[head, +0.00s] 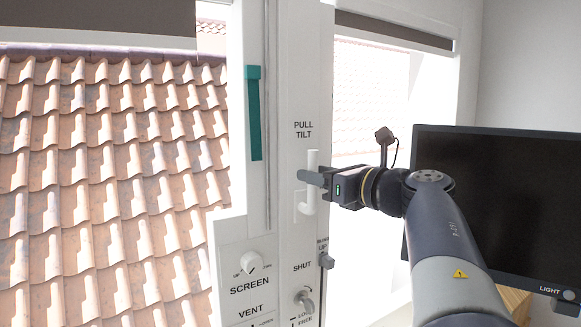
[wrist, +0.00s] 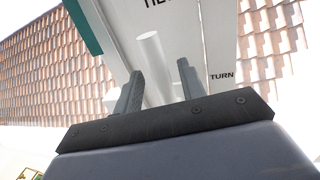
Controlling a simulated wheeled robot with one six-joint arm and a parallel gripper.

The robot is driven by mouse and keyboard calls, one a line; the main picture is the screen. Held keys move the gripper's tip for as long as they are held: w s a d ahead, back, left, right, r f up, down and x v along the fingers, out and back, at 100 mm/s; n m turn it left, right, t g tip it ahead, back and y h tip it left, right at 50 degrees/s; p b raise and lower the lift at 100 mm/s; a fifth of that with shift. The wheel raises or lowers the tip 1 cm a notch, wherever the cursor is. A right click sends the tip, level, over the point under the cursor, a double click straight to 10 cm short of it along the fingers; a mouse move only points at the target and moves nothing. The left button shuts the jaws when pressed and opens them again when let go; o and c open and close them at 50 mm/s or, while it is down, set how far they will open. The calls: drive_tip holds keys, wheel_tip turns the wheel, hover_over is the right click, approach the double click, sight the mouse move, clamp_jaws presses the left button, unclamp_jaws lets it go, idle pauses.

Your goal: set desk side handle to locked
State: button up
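A white upright handle (head: 312,158) stands on the white window post below the words PULL TILT. My gripper (head: 304,175) is at the handle's middle, reaching across it from the right. In the wrist view the handle (wrist: 153,48) runs between the two dark fingers (wrist: 159,70). The fingers stand apart, with a gap visible on the right of the handle, so they look open around it and not closed on it.
A teal strip (head: 254,112) and a SCREEN knob (head: 251,262) are left on the post. A grey knob (head: 303,300) under SHUT and a small side catch (head: 326,261) sit below.

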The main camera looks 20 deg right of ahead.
drive_tip(key=shift+x, duration=0.95)
clamp_jaws()
